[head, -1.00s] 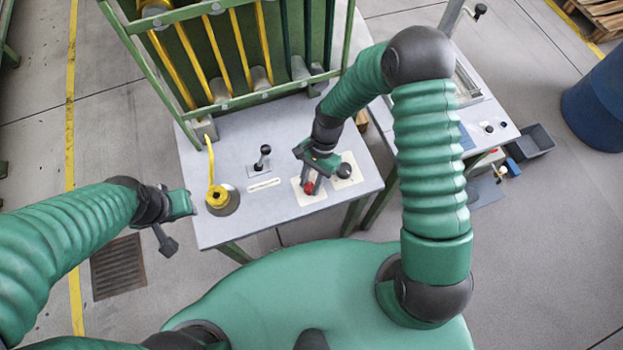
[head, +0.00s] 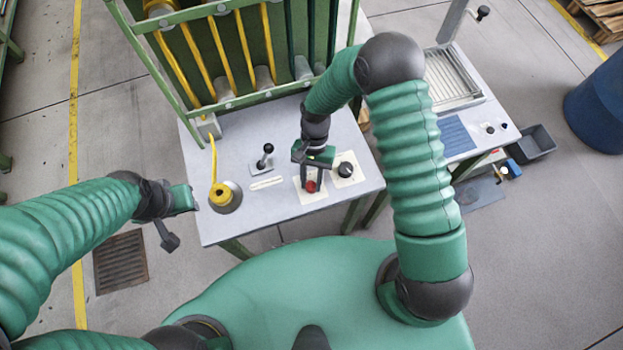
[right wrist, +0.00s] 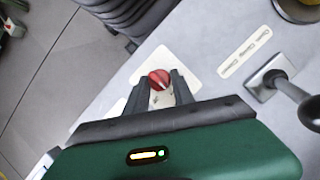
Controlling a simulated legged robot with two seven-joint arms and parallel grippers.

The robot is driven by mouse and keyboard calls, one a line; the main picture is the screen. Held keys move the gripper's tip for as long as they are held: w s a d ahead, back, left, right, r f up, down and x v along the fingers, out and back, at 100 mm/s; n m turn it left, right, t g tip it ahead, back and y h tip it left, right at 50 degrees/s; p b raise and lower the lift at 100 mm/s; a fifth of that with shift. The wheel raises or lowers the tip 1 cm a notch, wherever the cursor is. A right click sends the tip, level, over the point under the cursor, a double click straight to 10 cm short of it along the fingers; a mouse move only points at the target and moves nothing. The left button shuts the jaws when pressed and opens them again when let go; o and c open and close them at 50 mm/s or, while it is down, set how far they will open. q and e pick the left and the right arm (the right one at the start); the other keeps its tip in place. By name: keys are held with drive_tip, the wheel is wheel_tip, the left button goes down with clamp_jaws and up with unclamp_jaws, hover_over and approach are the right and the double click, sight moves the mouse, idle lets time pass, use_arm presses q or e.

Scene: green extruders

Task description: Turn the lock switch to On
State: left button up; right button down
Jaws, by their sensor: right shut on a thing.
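A red knob-type switch (head: 311,187) sits on a cream plate on the grey table top. It also shows in the right wrist view (right wrist: 159,79), between my two dark fingertips. My right gripper (head: 311,186) points down from above and is shut on this red switch; its fingers flank the knob. The plate's lettering is partly hidden by the fingers and cannot be read. A black round knob (head: 346,169) stands on a second cream plate to the right, close to my right gripper. My left gripper (head: 176,216) hangs off the table's left edge, away from the switch; its opening is unclear.
A yellow lever on a round base (head: 220,195) and a small black-knobbed lever (head: 265,157) stand left of the switch. A green rack with yellow bars (head: 225,50) rises behind. A second table (head: 470,130) stands right.

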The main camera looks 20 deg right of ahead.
drive_tip(key=c, duration=1.1)
unclamp_jaws()
drive_tip(key=v, duration=1.6)
drive_tip(key=shift+w+d+r+b, duration=0.1)
drive_tip(key=shift+w+r+b, duration=0.05)
drive_tip(key=shift+r+b, duration=0.2)
drive_tip(key=shift+s+d+r+n+t+h, duration=0.3)
drive_tip(key=shift+s+d+n+t, duration=0.75)
drive_tip(key=shift+s, duration=0.7)
drive_tip(key=shift+s+d+r+n+t+h, duration=0.3)
drive_tip(key=shift+s+d+n+t, duration=0.8)
drive_tip(key=shift+s, duration=0.7)
drive_tip(key=shift+s+d+r+n+t+h, duration=0.3)
drive_tip(key=shift+s+d+n+t, duration=0.55)
drive_tip(key=shift+s+t, duration=0.65)
